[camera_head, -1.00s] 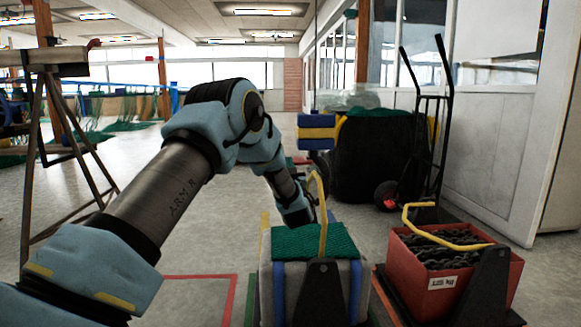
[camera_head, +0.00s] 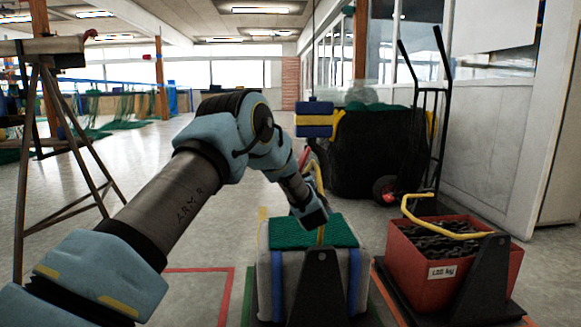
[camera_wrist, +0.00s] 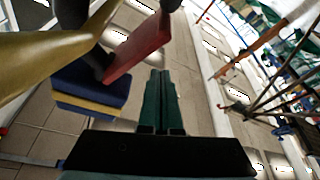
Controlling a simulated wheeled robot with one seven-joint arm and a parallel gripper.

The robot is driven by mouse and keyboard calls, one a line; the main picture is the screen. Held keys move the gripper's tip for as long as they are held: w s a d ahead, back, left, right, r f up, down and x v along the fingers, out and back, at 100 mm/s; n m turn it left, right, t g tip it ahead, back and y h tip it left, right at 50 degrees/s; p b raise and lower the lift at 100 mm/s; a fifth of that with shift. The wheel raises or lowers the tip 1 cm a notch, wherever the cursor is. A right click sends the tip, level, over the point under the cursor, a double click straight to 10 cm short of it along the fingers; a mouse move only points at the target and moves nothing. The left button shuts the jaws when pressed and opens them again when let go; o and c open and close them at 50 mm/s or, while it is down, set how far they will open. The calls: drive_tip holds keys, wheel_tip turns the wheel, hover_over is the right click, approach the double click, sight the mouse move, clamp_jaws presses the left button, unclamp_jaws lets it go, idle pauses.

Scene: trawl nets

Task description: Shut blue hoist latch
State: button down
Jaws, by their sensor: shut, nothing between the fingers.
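The blue and yellow striped hoist block (camera_head: 315,119) hangs on a thin cable beyond my arm. It also shows in the wrist view (camera_wrist: 92,88) at left. A flat red piece (camera_wrist: 138,52) lies beside it, joined to dark parts; it may be the latch, and I cannot tell whether it is open or closed. A thick yellow bar (camera_wrist: 50,55) crosses the wrist view at upper left. My gripper (camera_wrist: 160,78) is shut and empty, its dark green fingers side by side, below and right of the red piece, apparently apart. In the head view my wrist hides the fingertips.
A grey bale (camera_head: 264,285) with green top and blue straps stands in front, with a yellow handle on a black bracket (camera_head: 317,288). A red crate of chain (camera_head: 430,275) stands right. A hand truck (camera_head: 443,110) and black bag (camera_head: 370,155) are behind.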

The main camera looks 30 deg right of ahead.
drive_tip(key=shift+d+f, duration=0.2)
idle(0.5)
